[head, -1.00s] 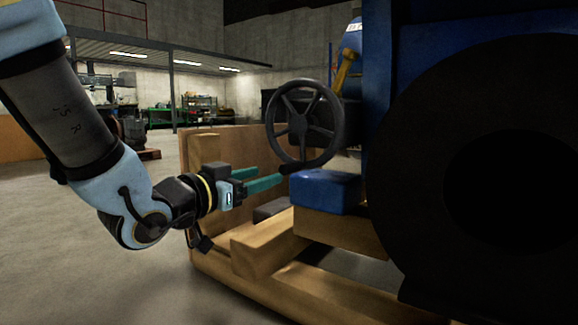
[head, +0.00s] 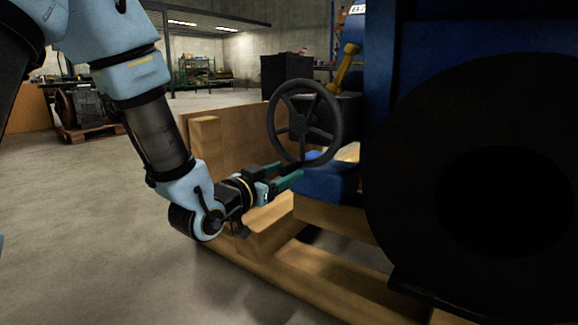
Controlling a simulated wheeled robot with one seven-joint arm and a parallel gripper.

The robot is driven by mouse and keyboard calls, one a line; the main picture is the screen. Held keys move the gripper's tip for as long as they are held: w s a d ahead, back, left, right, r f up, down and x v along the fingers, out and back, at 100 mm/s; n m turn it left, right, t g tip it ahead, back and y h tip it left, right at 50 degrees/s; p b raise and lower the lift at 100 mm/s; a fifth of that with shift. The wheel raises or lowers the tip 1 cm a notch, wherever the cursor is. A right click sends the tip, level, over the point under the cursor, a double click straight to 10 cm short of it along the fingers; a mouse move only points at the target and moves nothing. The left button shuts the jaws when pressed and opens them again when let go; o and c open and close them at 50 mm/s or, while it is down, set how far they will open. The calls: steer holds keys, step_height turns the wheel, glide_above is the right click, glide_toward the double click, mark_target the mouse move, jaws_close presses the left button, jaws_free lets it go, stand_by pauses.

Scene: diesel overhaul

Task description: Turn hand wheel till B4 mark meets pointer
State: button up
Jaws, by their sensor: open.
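The dark hand wheel (head: 337,118) has several spokes and stands upright at the middle of the head view. A dark handle grip (head: 292,165) sticks out to the left from the bottom of its rim. My gripper (head: 297,172) is open, its teal fingers reaching right to the bottom of the wheel. The fingers overlap the handle grip in the picture; I cannot tell whether they touch it or have it between them. I cannot make out the B4 mark or the pointer.
A large black disc (head: 410,150) on the blue engine (head: 382,100) fills the right side. A blue block (head: 325,185) sits just right of my fingers. The wooden cradle (head: 312,265) runs below. Open floor (head: 90,230) lies to the left.

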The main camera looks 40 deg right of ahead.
steer(key=shift+x, duration=1.15)
jaws_close()
stand_by(0.6)
